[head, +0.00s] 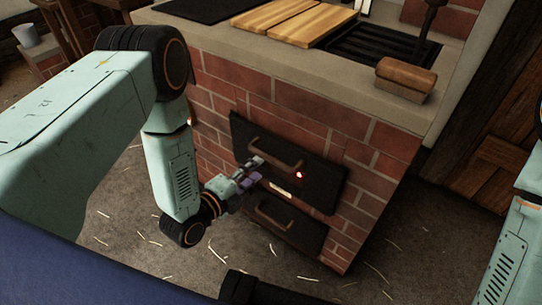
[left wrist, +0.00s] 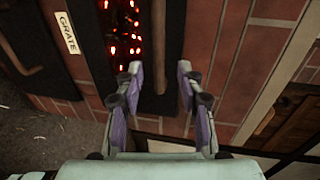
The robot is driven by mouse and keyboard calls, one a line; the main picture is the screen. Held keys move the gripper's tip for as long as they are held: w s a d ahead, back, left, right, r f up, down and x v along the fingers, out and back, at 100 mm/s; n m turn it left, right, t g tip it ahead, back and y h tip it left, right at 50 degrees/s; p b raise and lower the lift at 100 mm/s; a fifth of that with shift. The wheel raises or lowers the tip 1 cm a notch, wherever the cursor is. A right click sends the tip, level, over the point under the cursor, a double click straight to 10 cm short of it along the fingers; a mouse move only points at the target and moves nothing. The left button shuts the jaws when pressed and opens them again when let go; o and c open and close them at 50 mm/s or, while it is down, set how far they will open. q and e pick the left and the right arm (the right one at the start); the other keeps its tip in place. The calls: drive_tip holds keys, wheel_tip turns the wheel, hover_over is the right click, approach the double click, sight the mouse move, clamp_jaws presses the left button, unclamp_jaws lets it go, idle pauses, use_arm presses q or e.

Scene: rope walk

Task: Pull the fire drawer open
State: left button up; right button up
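The upper dark drawer front (head: 322,178), with a copper-brown handle (head: 275,150), is set in the brick front. Red embers glow low on it in the left wrist view (left wrist: 122,30). My left gripper (head: 256,162) is at this handle. In the left wrist view its purple-grey fingers (left wrist: 160,68) are apart, one on each side of the handle (left wrist: 160,50); I cannot tell whether they touch it. The drawer front looks about level with the bricks. My right gripper is not in view.
The straw-strewn floor (head: 140,250) in front is open.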

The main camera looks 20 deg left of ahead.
sight(268, 160)
use_arm(q)
drive_tip(key=b+x, duration=0.3)
drive_tip(key=x, duration=0.5)
drive_tip(key=shift+s, duration=0.1)
drive_tip(key=shift+c, duration=0.3)
clamp_jaws()
idle(0.6)
